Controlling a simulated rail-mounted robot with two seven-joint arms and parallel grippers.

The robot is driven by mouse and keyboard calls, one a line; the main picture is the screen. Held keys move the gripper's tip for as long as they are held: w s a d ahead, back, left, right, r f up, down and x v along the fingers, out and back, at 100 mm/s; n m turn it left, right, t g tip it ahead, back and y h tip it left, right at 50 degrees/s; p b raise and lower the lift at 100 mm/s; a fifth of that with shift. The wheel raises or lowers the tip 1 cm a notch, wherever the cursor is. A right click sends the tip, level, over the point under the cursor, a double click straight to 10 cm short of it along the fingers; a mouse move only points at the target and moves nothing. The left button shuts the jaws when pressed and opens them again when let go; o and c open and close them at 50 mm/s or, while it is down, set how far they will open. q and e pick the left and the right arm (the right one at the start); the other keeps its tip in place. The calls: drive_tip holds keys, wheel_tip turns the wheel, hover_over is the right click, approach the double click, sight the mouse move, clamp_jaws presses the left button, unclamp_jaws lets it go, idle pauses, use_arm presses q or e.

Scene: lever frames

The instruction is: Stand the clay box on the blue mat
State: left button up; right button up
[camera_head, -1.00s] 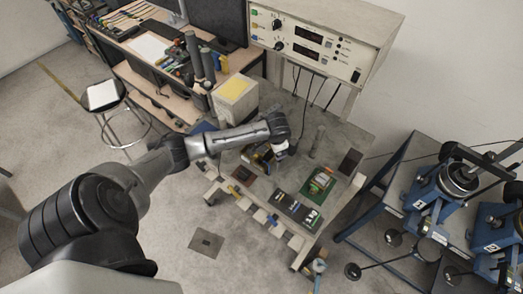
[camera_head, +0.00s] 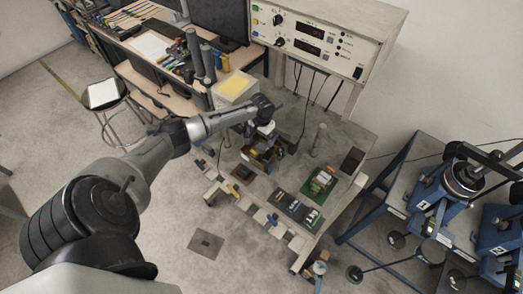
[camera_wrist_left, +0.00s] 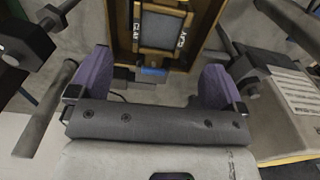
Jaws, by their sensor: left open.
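The clay box (camera_head: 262,153), dark with yellow-brown edges, sits on the grey table just below my left gripper (camera_head: 266,131) in the head view. In the left wrist view the clay box (camera_wrist_left: 163,30) shows as a wooden frame around a dark panel, with CLAY lettering on both sides. My left gripper (camera_wrist_left: 157,82) is open, its two purple fingers apart and the box lying beyond and between them. I see no gap closed on the box. I cannot make out the blue mat clearly; my left arm covers part of the table's far left. My right gripper is not in view.
A small brown mat (camera_head: 242,174), a dark tray with small items (camera_head: 297,207), a green board (camera_head: 320,184) and a black pad (camera_head: 352,160) lie on the table. A grey upright cylinder (camera_head: 318,140) stands behind. A control panel (camera_head: 318,38) overhangs the back.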

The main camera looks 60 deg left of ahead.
sight(262, 147)
use_arm(q)
wheel_tip(262, 147, down, 4)
drive_tip(key=b, duration=0.3)
drive_tip(key=shift+f+b, duration=0.1)
drive_tip(key=shift+b, duration=0.25)
drive_tip(key=shift+f+b, duration=1.05)
drive_tip(key=shift+f, duration=1.2)
drive_tip(key=c, duration=1)
drive_tip(key=shift+r, duration=0.1)
drive_tip(key=shift+c, duration=0.4)
drive_tip(key=shift+r+p, duration=1.3)
drive_tip(key=shift+p, duration=0.25)
drive_tip(key=shift+r+p, duration=1.6)
drive_tip(key=shift+p, duration=0.1)
drive_tip(key=shift+r+p, duration=0.85)
drive_tip(key=shift+p, duration=0.05)
